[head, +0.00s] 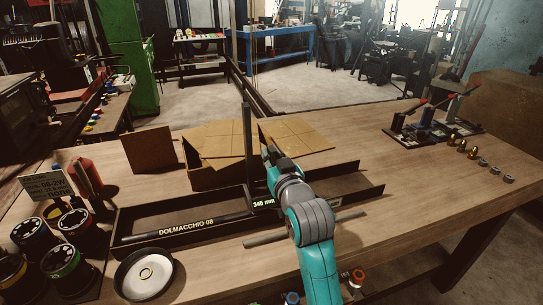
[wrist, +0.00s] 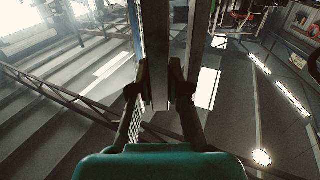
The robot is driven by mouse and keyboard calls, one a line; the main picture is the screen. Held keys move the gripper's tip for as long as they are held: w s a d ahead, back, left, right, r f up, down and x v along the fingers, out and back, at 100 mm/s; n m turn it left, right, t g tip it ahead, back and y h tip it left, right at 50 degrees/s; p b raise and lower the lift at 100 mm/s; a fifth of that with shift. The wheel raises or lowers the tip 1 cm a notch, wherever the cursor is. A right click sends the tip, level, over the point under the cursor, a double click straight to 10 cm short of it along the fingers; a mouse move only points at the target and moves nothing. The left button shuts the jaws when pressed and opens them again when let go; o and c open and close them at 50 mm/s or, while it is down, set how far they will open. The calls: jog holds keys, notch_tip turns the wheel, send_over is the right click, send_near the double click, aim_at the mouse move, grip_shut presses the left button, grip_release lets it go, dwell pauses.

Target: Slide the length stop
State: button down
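No contact can be made out. A black hose marked DOLMACCHIO 08 (head: 185,229) lies in the tray, left of the post.
The black tray (head: 350,193) runs across the wooden bench (head: 400,215). An open cardboard box (head: 215,176) stands behind it. A grey rod (head: 285,233) and a round white dish (head: 145,274) lie in front.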

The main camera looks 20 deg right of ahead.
jog(key=d, duration=3.1)
jog(key=c, duration=1.1)
grip_release()
jog(key=s, duration=1.2)
jog(key=shift+s, duration=0.1)
